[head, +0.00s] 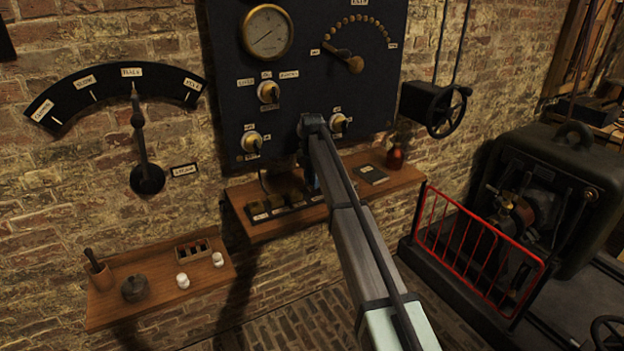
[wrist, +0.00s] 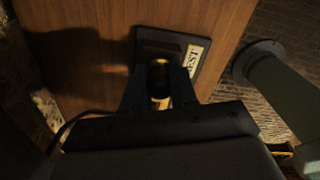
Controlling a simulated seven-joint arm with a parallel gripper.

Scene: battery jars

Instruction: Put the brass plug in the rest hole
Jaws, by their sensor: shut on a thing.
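My gripper (wrist: 160,88) is shut on the brass plug (wrist: 160,101), which shows as a dark upper part with a brass band between the two fingers. Just beyond it, in the wrist view, is a dark block (wrist: 150,40) with a white label reading REST (wrist: 194,57). The rest hole itself is hidden by the plug and fingers. I cannot tell whether the plug's tip is in the hole or above it.
Several dark labelled blocks (head: 278,207) stand on the middle shelf, with a dark book (head: 370,174) and a red-brown bottle (head: 395,156) to the right. A black panel (head: 225,60) hangs above. A dark cable (wrist: 75,125) runs left of the gripper. A lower shelf (head: 105,310) holds white jars.

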